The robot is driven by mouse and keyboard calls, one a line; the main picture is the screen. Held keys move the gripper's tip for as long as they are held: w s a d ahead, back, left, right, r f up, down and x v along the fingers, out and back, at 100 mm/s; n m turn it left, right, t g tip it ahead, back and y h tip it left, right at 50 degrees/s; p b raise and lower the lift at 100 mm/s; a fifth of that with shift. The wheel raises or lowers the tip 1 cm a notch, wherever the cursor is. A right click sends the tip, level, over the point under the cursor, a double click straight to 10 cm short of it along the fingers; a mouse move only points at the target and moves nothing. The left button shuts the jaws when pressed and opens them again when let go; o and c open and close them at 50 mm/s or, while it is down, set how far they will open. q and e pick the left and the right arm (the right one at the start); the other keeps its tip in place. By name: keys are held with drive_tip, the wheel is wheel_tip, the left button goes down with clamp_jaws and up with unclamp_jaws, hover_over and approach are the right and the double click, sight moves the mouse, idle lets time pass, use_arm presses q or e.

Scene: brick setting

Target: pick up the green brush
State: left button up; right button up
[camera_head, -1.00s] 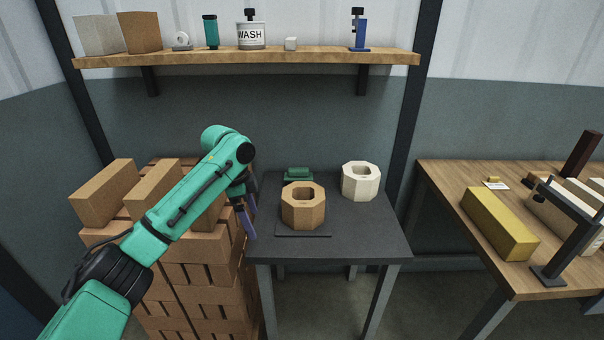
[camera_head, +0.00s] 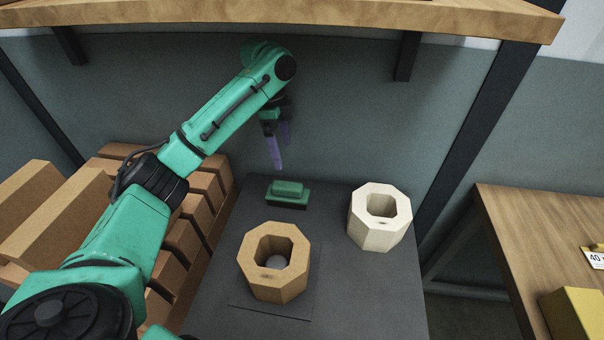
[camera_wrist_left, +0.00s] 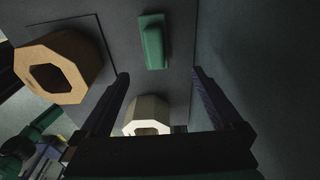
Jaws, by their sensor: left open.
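The green brush (camera_head: 288,192) lies on the dark table (camera_head: 350,290) near its back edge. It has a green back and a dark lower edge. It also shows in the left wrist view (camera_wrist_left: 152,42), beyond the fingers and roughly between their lines. My left gripper (camera_head: 279,156) hangs above and just behind the brush in the head view, its purple fingers pointing down. In the left wrist view its two fingers (camera_wrist_left: 160,82) are apart with nothing between them.
A tan octagonal pot (camera_head: 262,275) stands on a thin dark mat in front of the brush. A cream octagonal pot (camera_head: 375,235) stands to the right. Stacked bricks (camera_head: 195,235) border the table's left side. A wooden shelf (camera_head: 300,12) runs overhead.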

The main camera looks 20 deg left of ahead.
use_arm(q)
hover_over(286, 184)
drive_tip(key=f, duration=0.6)
drive_tip(key=shift+s+a+f, duration=0.1)
drive_tip(key=shift+s+f, duration=0.1)
drive_tip(key=shift+s, duration=0.1)
drive_tip(key=f, duration=0.7)
drive_tip(key=shift+w+d, duration=0.2)
drive_tip(key=shift+w+f, duration=0.1)
drive_tip(key=shift+f, duration=0.15)
drive_tip(key=shift+r, duration=0.1)
drive_tip(key=c, duration=1.6)
use_arm(e)
drive_tip(key=shift+s+d+r, duration=0.1)
drive_tip(key=shift+s+d, duration=0.1)
drive_tip(key=shift+s, duration=0.3)
drive_tip(key=shift+s+d+r, duration=0.1)
drive_tip(key=shift+s+d, duration=0.05)
drive_tip(key=shift+s, duration=0.3)
